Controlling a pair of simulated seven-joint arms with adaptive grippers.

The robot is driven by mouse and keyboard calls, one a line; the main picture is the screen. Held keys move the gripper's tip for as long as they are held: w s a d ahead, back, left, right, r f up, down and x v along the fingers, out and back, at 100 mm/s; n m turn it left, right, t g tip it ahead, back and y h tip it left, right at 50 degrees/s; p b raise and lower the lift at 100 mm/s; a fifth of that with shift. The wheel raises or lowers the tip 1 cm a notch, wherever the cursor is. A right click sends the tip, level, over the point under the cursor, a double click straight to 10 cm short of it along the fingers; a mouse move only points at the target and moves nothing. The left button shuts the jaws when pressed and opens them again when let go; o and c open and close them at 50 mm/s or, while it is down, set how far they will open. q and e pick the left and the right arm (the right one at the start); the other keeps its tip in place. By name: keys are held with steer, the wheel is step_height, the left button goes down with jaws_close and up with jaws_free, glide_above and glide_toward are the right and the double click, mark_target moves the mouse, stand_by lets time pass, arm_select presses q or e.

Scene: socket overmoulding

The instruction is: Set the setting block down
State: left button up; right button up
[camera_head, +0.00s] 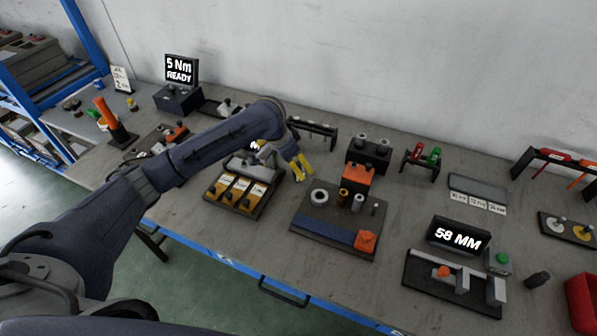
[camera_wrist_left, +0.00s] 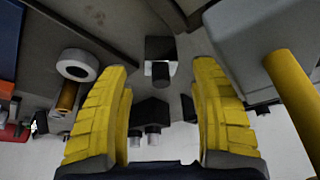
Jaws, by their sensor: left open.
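My left gripper (camera_head: 302,172) is open, with its yellow fingers pointing down over the bench, left of the fixture plate. In the left wrist view the two fingers (camera_wrist_left: 161,70) stand wide apart with nothing clamped between them. A small dark block with a grey round peg and a pale strip (camera_wrist_left: 160,58) shows in the gap between the fingertips, apart from both. It may be the setting block, but I cannot tell for sure. The head view does not show it clearly, as my left gripper and arm cover that area. My right gripper is not in view.
The fixture plate (camera_head: 300,228) holds a white ring (camera_head: 319,196), a brass cylinder (camera_head: 342,197) and an orange block. A tray of yellow-fronted slots (camera_head: 238,192) stands left of the gripper. A black block with two knobs (camera_head: 368,151) stands behind. A 58 MM display (camera_head: 459,235) stands right.

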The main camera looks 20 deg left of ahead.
arm_select(q)
steer(key=shift+x, duration=0.95)
steer(key=shift+r, duration=0.1)
jaws_close()
